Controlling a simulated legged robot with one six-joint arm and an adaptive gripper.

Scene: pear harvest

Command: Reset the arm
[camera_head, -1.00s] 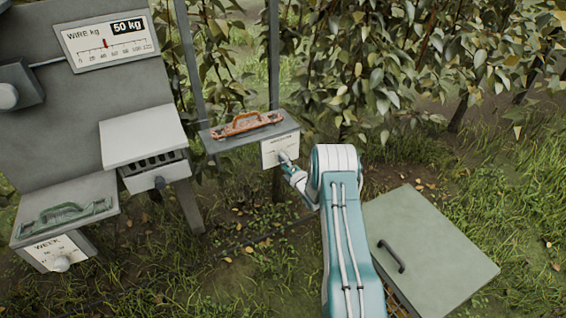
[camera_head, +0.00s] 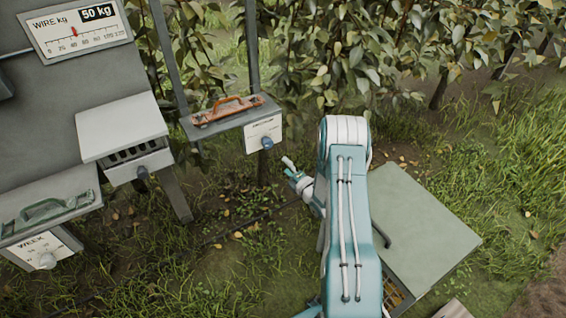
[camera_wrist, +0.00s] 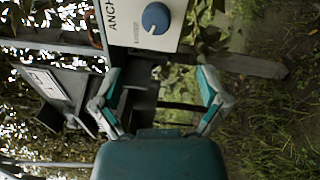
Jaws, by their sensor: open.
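My arm (camera_head: 347,200) is white and teal and stands right of centre in the head view, bent over. My gripper (camera_head: 288,167) points to the left, below the anchor box (camera_head: 263,133) with its blue knob. In the wrist view my gripper (camera_wrist: 158,95) has its two fingers spread wide, with nothing between them. The anchor box's white face and blue knob (camera_wrist: 156,18) are above the fingers there, apart from them.
An orange-handled clamp (camera_head: 227,110) lies on the anchor box's shelf. A lidded crate (camera_head: 425,230) is right of my arm. Leafy trees stand behind.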

